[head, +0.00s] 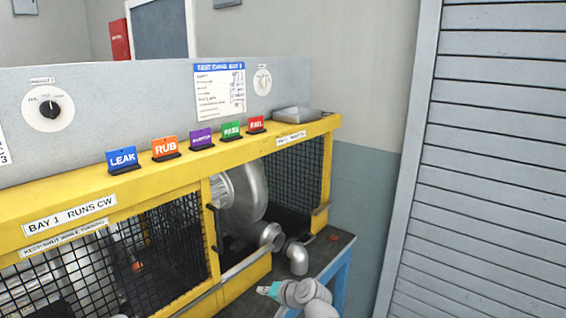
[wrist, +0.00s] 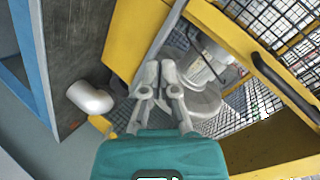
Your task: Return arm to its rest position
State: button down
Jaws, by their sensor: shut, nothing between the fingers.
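My gripper (wrist: 160,70) shows in the wrist view with its two grey fingers drawn together and nothing between them. Its teal body fills the bottom of that view. In the head view my arm shows at the bottom, right of centre, in front of the bench's right end, with a small teal part at its tip; the fingers cannot be made out there. The silver blower (head: 245,195) sits inside the yellow-framed bay, and it also shows beyond the fingers in the wrist view (wrist: 205,75).
A grey pipe elbow (head: 298,260) rests on the dark bench top near my arm. The yellow guard frame (head: 75,210) has mesh panels and a black handle (wrist: 285,88). Coloured tags, including LEAK (head: 122,158), and a metal tray (head: 294,114) stand on its ledge. A slatted shutter (head: 490,170) is at right.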

jog(key=s+d+f+g+h, duration=0.2)
jog(key=s+d+h, duration=0.1)
jog(key=d, duration=0.4)
jog(key=s+d+f+n+g+h+p, duration=0.1)
jog(key=s+d+f+g+h, duration=0.1)
jog(key=d, duration=0.6)
jog(key=s+d+f+g+h+p, duration=0.1)
jog(key=s+d+f+g+h, duration=0.1)
jog(key=d, duration=0.5)
jog(key=s+g+h, duration=0.1)
jog(key=s+h, duration=0.1)
jog(key=shift+s+d+f+n+g, duration=0.25)
jog(key=shift+s+f+n+g, duration=0.1)
jog(key=shift+f+n+g, duration=0.05)
jog(key=shift+a, duration=0.1)
